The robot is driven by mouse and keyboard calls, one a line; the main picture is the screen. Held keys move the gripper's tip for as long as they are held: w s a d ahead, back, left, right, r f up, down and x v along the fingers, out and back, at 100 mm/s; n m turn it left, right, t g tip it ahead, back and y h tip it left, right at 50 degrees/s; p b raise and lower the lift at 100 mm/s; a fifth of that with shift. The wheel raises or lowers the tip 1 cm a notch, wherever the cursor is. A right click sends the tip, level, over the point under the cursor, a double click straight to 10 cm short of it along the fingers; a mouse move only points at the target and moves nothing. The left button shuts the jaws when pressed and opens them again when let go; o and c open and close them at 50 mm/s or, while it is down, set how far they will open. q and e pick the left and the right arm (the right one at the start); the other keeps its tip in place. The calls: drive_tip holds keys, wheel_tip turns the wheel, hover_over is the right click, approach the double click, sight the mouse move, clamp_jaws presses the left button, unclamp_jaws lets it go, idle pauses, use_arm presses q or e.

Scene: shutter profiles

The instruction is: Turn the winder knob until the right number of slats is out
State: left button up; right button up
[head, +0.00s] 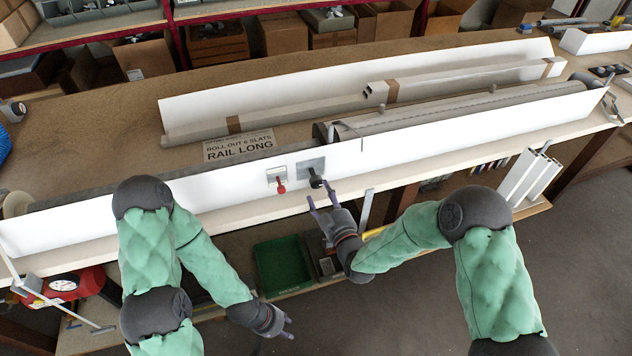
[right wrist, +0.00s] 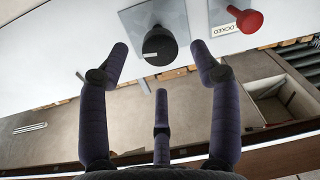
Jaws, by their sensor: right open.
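The black winder knob (head: 316,180) sits on a grey square plate on the white front panel (head: 400,152). In the right wrist view the knob (right wrist: 160,46) carries a small white mark. My right gripper (head: 322,203) is open just in front of the knob; its fingers (right wrist: 160,75) point toward it, with no clear contact. A red knob (head: 281,188) is left of the winder knob, by a partly readable label (right wrist: 228,28). A sign (head: 239,146) reads "ROLL OUT 6 SLATS, RAIL LONG". My left gripper (head: 286,329) hangs low, its opening unclear. The grey slatted roll (head: 450,108) lies behind the panel.
Long wrapped profiles (head: 310,108) lie on the bench behind. A green bin (head: 284,262) stands on the lower shelf. White profiles (head: 530,176) lean at the right.

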sight(318, 185)
drive_tip(key=shift+b+x, duration=0.35)
drive_tip(key=shift+x, duration=2.7)
drive_tip(key=c, duration=1.2)
